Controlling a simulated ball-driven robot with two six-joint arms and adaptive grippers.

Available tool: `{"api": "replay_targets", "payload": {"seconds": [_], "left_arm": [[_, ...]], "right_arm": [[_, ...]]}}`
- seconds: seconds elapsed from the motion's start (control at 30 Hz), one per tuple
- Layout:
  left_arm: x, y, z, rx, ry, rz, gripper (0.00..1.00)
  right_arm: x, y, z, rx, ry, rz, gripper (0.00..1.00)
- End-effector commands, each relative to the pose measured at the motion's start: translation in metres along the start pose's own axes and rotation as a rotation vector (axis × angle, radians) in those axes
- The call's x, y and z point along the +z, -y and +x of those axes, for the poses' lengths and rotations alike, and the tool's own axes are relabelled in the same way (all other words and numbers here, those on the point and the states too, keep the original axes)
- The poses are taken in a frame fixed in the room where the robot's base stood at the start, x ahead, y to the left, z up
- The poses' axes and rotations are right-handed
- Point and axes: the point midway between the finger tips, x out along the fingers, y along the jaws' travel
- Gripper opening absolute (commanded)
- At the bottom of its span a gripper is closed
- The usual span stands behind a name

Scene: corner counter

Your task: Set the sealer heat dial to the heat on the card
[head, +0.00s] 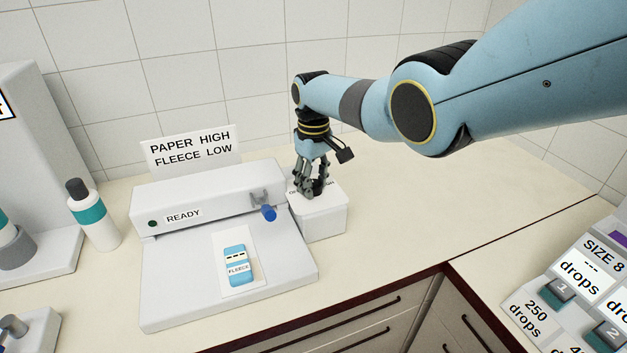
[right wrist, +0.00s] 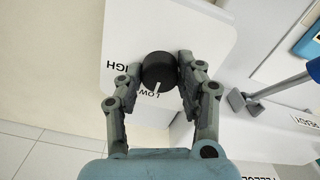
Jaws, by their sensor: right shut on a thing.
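The heat dial (right wrist: 159,70) is a black round knob on a white box (head: 322,219) at the sealer's right side. My right gripper (head: 313,190) points down over the box. In the right wrist view its fingers (right wrist: 159,80) are shut on the dial from both sides. The dial's white pointer line is at the word LOW; part of HIGH shows at the left. The card (head: 192,148) behind the sealer (head: 160,290) reads PAPER HIGH, FLEECE LOW. A blue and white packet (head: 237,265) marked FLEECE lies on the sealer. My left gripper is not in view.
The sealer's blue-tipped lever (head: 268,213) is just left of the dial box. A bottle (head: 94,216) with a teal band stands at the left. A button panel (head: 575,290) is at the lower right. The counter right of the box is clear.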

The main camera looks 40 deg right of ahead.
Motion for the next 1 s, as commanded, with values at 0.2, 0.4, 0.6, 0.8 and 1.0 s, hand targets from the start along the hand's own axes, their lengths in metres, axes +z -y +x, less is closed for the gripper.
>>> {"api": "replay_targets", "payload": {"seconds": [0.2, 0.4, 0.6, 0.8, 1.0], "left_arm": [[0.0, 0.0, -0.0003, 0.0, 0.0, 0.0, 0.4], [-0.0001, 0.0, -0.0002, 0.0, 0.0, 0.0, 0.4], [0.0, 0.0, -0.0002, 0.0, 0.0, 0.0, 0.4], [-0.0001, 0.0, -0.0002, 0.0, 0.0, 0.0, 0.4], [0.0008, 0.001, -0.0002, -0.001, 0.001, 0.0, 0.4]], "right_arm": [[0.0003, -0.0004, 0.0001, 0.001, 0.001, 0.013, 0.05], [0.0003, -0.0004, 0.0001, 0.001, 0.001, 0.013, 0.05], [0.0002, -0.0003, 0.0001, 0.0, 0.001, 0.012, 0.55], [0.0002, -0.0001, 0.0001, 0.0, 0.0, 0.012, 0.6], [-0.0008, -0.0004, -0.0042, 0.001, -0.002, 0.012, 0.6]]}}
